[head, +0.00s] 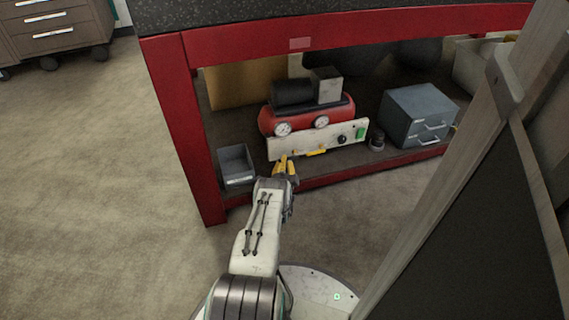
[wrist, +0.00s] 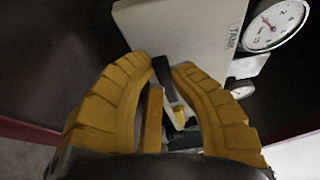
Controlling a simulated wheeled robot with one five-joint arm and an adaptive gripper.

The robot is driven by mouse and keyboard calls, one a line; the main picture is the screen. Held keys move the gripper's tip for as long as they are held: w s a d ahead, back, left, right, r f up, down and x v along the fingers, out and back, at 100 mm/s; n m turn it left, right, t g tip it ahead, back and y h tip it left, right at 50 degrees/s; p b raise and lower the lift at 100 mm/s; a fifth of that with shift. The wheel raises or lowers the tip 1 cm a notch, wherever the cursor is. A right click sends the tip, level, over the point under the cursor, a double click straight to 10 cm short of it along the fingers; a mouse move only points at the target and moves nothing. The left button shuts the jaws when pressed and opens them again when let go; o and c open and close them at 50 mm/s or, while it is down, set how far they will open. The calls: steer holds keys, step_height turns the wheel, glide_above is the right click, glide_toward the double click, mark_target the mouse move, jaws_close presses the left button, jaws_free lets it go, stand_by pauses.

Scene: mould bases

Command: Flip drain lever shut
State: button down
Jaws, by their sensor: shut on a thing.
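My gripper (head: 284,163) reaches the lower left end of the white panel (head: 318,139) on the red compressor (head: 300,116). In the wrist view its two yellow fingers (wrist: 165,68) close on a slim dark lever (wrist: 163,76), which I take to be the drain lever. The lever slants down from the fingertips, with a yellow and pale part lower down. A yellow bar (wrist: 153,118) stands between the fingers; I cannot tell what it belongs to. The panel corner marked TANK (wrist: 195,28) is just beyond. The fingers hide the lever in the head view.
The compressor stands on the lower shelf of a red bench (head: 187,135). A grey bin (head: 236,165) stands left of it, and a blue-grey drawer box (head: 420,112) right. A gauge (wrist: 275,24) is close by.

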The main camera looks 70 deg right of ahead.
steer(key=c, duration=1.1)
jaws_free()
steer(key=shift+o, duration=0.2)
steer(key=v, duration=1.2)
steer(key=shift+f, duration=0.15)
